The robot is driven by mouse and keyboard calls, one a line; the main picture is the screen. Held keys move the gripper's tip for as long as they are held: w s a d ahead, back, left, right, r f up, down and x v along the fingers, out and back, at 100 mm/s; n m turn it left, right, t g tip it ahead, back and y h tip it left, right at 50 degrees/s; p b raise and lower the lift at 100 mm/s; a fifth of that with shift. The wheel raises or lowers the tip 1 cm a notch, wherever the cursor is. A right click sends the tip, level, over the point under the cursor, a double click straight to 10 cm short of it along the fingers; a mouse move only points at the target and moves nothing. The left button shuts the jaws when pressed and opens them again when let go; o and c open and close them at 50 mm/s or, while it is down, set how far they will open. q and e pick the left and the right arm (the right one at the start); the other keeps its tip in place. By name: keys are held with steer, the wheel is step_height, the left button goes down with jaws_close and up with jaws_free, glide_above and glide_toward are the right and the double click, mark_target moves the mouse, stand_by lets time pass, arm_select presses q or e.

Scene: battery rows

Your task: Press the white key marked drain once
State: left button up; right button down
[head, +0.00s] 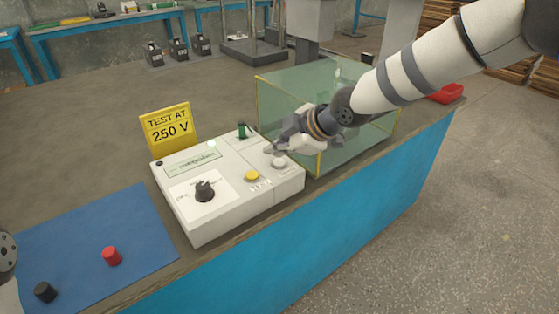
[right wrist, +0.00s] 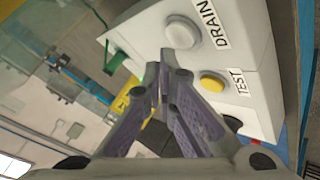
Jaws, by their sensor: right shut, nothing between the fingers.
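The white tester box (head: 220,220) stands on the bench. Its round white key (head: 279,162) is near the box's right end; in the right wrist view the white key (right wrist: 183,33) has the label DRAIN beside it. A yellow key (head: 252,176), marked TEST in the right wrist view, sits next to it. My right gripper (head: 270,151) is shut and empty, with its fingertips beside the white key. In the right wrist view the fingertips (right wrist: 166,68) appear close to the key's edge; I cannot tell whether they touch it. My left gripper is out of view.
A green-tinted clear box (head: 350,150) stands right behind the tester, under my right arm. A yellow sign (head: 167,127) reads TEST AT 250 V. A blue mat (head: 90,240) holds a red cap (head: 111,256) and a black cap (head: 45,292). A red tray (head: 447,93) is farther right.

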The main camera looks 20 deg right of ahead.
mark_target(278, 164)
steer(key=shift+r+p, duration=0.5)
steer(key=shift+r, duration=2)
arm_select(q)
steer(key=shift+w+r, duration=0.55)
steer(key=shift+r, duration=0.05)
arm_select(e)
steer(key=shift+f, duration=0.1)
